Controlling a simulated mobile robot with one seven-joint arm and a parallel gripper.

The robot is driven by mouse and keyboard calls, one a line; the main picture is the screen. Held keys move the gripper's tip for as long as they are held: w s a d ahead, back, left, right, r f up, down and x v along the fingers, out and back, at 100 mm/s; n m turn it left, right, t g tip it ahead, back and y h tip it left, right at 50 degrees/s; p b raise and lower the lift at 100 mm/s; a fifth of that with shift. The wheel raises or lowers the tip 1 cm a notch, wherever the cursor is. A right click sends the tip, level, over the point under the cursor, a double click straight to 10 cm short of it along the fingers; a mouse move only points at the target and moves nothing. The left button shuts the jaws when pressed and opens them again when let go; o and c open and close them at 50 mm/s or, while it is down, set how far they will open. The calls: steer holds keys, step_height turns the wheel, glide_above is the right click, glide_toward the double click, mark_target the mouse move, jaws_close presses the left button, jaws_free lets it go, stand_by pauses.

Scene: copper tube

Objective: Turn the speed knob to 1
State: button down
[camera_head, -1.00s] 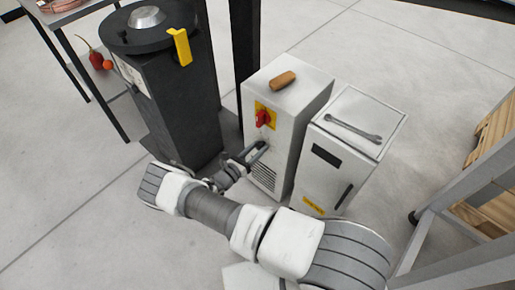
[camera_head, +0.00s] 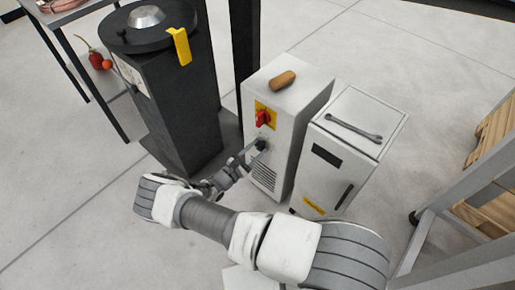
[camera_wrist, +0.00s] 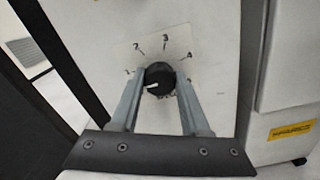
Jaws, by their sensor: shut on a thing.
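The speed knob (camera_wrist: 158,78) is round and black with a white pointer line. It sits on the white cabinet's front panel; in the head view it is a small dark spot (camera_head: 261,145) below the red switch. In the wrist view, handwritten number marks (camera_wrist: 165,38) arc around it from left over the top to the right. The pointer aims left and slightly down, near and a little below the leftmost mark, which looks like 1. My gripper (camera_wrist: 157,80) has one finger on each side of the knob and is shut on it. The fingers hide part of the panel.
A red switch on a yellow plate (camera_head: 264,116) sits just above the knob. A wooden handle (camera_head: 283,80) lies on the cabinet top. A second white cabinet with a wrench (camera_head: 354,128) stands close at right. A dark machine (camera_head: 175,110) stands at left.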

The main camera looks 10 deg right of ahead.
steer(key=shift+m, duration=1.2)
steer(key=shift+f, duration=0.1)
steer(key=shift+c, duration=1.9)
jaws_free()
steer(key=p+v, duration=0.2)
steer(key=v, duration=1.5)
steer(key=shift+s+a+p, duration=0.15)
steer(key=shift+a+p, duration=0.05)
steer(key=shift+p, duration=0.1)
